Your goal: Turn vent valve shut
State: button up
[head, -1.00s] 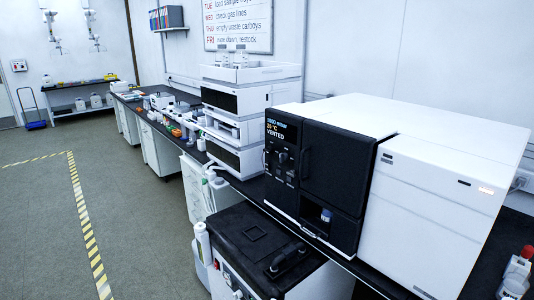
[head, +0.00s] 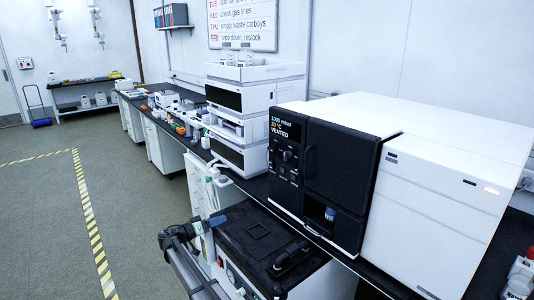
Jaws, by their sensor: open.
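The black front of a large white instrument (head: 455,165) has a display (head: 286,128) reading 1000 mbar and VENTED. Small dark knobs and controls (head: 287,156) sit under the display. Which of them is the vent valve, and how its handle is turned, is too small to tell. My gripper (head: 217,221) is at the lower left, at the left edge of the black-topped cabinet, with blue at its tip pointing right. It is open and appears empty, well left of and below the panel. The gap between its fingers is hard to make out.
The black-topped cabinet (head: 258,232) with a dark handle (head: 292,256) stands before the bench. A white stack of modules (head: 243,155) stands left of the instrument. A bottle with a red cap (head: 530,253) is at the far right.

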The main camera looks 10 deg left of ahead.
aim_at(270, 149)
jog(key=w+d+r+m, duration=0.2)
jog(key=w+d+r, duration=0.1)
jog(key=r, duration=0.5)
jog(key=w+d+r+m, duration=0.3)
jog(key=r, duration=0.5)
jog(key=w+d+r+m, duration=0.2)
jog(key=d+r, duration=0.1)
jog(key=r, duration=0.5)
jog(key=x, duration=0.9)
jog(key=r+x, duration=0.1)
jog(key=x, duration=0.4)
jog(key=shift+w, duration=0.2)
jog(key=shift+c, duration=0.4)
jog(key=c, duration=1)
